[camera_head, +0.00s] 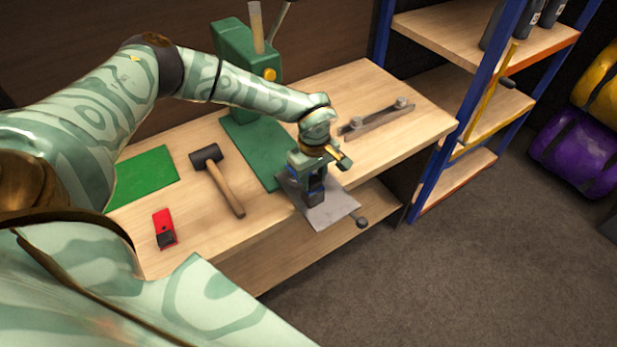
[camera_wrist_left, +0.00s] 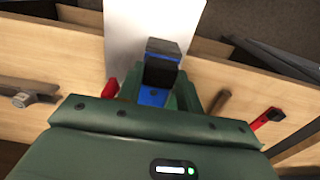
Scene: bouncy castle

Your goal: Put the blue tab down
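The blue tab (camera_head: 314,198) is a small blue piece with a black block, partly hidden by my left gripper (camera_head: 311,190) in the head view. In the left wrist view the tab (camera_wrist_left: 153,97) sits between the green fingers (camera_wrist_left: 160,100), black block outward. My left gripper appears shut on it, pointing down over a grey sheet (camera_head: 336,215) at the bench's front edge. I cannot tell whether the tab touches the sheet. A similar red tab (camera_head: 164,226) with a black block lies at the left of the bench. My right gripper is not in view.
A mallet (camera_head: 222,182) and a green mat (camera_head: 147,178) lie on the wooden bench (camera_head: 270,225). A green press (camera_head: 240,55) stands behind. A metal bar with knobs (camera_head: 376,121) lies at right. A blue-framed shelf (camera_head: 470,110) stands beyond the bench's right end.

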